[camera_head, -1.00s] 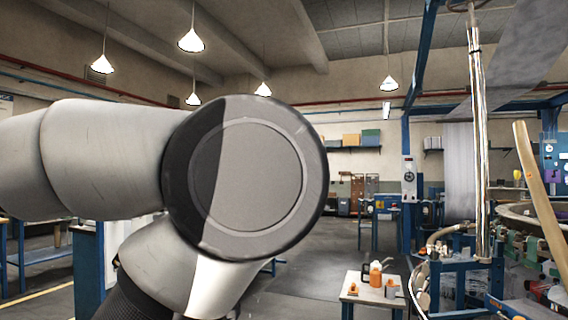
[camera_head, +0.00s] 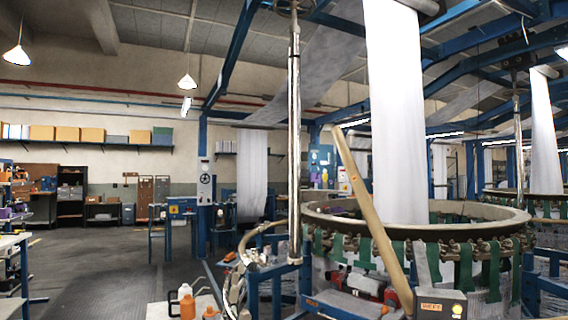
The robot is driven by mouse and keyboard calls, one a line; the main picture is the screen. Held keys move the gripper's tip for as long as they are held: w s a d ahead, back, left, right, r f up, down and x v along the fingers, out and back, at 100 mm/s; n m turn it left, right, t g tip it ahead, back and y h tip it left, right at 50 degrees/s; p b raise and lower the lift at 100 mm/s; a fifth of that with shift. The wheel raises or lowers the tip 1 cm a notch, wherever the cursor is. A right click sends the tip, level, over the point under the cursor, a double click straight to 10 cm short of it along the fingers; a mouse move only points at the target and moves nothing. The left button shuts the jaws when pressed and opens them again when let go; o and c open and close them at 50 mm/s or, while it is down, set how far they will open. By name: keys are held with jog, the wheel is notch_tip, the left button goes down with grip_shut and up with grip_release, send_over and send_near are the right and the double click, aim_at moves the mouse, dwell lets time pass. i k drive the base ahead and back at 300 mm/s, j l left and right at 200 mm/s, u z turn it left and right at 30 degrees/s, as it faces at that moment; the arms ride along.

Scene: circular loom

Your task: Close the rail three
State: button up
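The circular loom (camera_head: 415,232) stands at the right, with a round grey ring on top and green straps hanging around it. A long beige bar (camera_head: 368,215) leans across its front, tilted, its upper end to the left. A shiny upright metal pole (camera_head: 294,140) stands left of the ring. A grey box marked "WEFT" (camera_head: 440,304) sits at the loom's front, below the bar. I cannot tell which part is rail three or whether it is open. My gripper and arm are not in view.
A small table (camera_head: 160,311) with orange and white bottles (camera_head: 187,305) stands at the bottom, left of the loom. Workbenches line the left edge. Dark floor (camera_head: 100,262) between them is clear. White fabric (camera_head: 396,110) hangs down into the loom.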

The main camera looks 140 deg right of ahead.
aim_at(405, 293)
jog(key=l+z, duration=0.1)
jog(key=z, duration=0.4)
jog(key=l+z, duration=0.15)
jog(key=z, duration=0.35)
jog(key=l+z, duration=0.1)
jog(key=z, duration=0.4)
jog(key=i+z, duration=0.1)
jog(key=z, duration=2.95)
